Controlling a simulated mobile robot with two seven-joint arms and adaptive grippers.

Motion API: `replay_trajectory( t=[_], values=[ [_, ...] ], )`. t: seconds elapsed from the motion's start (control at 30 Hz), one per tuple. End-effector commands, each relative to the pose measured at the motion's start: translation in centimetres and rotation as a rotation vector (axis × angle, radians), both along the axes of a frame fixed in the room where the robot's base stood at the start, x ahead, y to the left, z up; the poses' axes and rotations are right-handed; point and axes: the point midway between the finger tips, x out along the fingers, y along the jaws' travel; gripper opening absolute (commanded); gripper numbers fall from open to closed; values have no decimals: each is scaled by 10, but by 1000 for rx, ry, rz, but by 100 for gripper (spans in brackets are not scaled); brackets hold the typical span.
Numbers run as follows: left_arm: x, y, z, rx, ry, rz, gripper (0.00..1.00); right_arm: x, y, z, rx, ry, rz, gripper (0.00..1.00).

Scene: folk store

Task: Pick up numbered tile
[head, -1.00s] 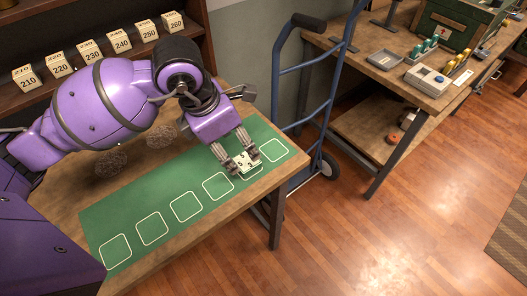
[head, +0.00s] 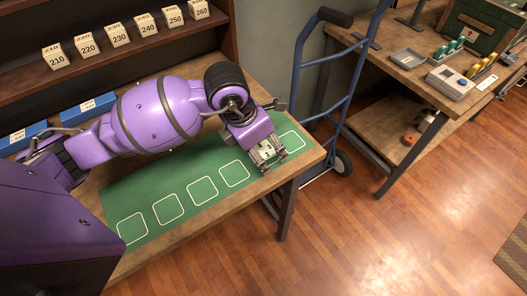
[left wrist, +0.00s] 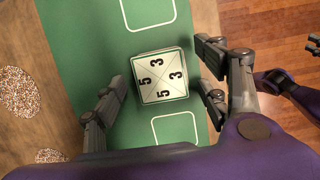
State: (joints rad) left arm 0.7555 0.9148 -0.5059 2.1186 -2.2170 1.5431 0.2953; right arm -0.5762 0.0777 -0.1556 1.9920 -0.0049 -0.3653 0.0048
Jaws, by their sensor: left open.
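The numbered tile (left wrist: 160,78) is a cream square block with a crossed top showing 5s and 3s. It lies on the green mat (left wrist: 82,62), between two outlined squares in the left wrist view. In the head view the tile (head: 265,152) is partly covered by my left gripper (head: 268,158). My left gripper (left wrist: 158,90) is open, one finger on each side of the tile, with visible gaps on both sides. At the right edge of the left wrist view is a purple and dark part, possibly my right gripper, cut off by the frame.
Several numbered blocks (head: 119,35) stand on the shelf behind. Blue trays (head: 84,107) lie at the back left. A blue hand truck (head: 341,65) stands beyond the table's right end. Another workbench (head: 410,100) is at the right. Empty outlined squares line the mat.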

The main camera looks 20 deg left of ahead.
Motion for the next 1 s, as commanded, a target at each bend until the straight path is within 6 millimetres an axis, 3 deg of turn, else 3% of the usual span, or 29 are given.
replay_trajectory(
  t=[0.07,0.47,0.77,1.0],
  values=[
    [0,0,0,0,0,0,66,3,1,1,0,-5,2,40],
    [0,0,0,0,0,-1,14,9,2,4,1,-16,4,40],
    [0,0,3,0,-1,-1,14,6,1,3,2,-12,3,40],
    [1,0,28,0,-5,-2,14,-1,0,1,0,0,0,40]
  ],
)
